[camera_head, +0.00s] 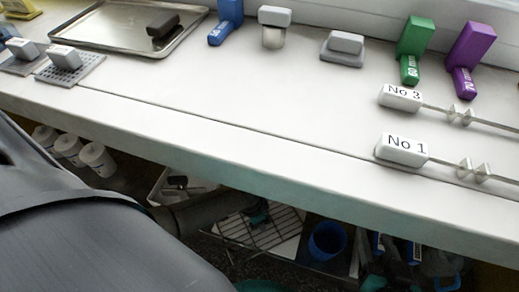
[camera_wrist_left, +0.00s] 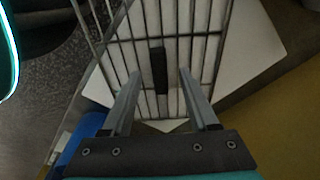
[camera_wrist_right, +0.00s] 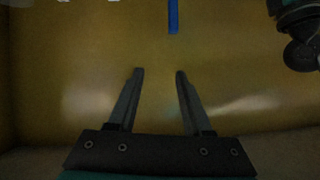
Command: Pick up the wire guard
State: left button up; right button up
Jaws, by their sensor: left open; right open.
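The wire guard, a grid of thin grey bars, shows under the counter in the head view (camera_head: 265,230) and large in the left wrist view (camera_wrist_left: 190,36). A black block-shaped piece (camera_wrist_left: 159,78) sits at the middle of its bars. My left gripper (camera_wrist_left: 158,70) is open, with a finger on each side of the black piece; gaps show on both sides. Whether the fingertips reach past the bars I cannot tell. My right gripper (camera_wrist_right: 159,71) is open and empty over a yellow-brown surface. In the head view both grippers are hard to make out below the counter.
The white counter (camera_head: 250,110) overhangs the guard. On it are a metal tray (camera_head: 120,45), coloured blocks and labelled tools No 3 (camera_head: 400,97) and No 1 (camera_head: 402,149). Below are white containers (camera_head: 97,158) and a blue bucket (camera_head: 327,240). A blue bar (camera_wrist_right: 173,15) lies ahead of my right gripper.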

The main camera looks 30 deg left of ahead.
pick_arm(q)
jog(key=shift+w+f+b, duration=0.1)
jog(key=shift+f+b, duration=0.25)
jog(key=shift+f, duration=0.25)
pick_arm(e)
jog(key=shift+w+a+r+t+y, duration=0.1)
jog(key=shift+a+r+t+y, duration=0.3)
jog(key=shift+a+t, duration=0.4)
pick_arm(q)
jog(key=shift+c, duration=0.2)
grip_shut()
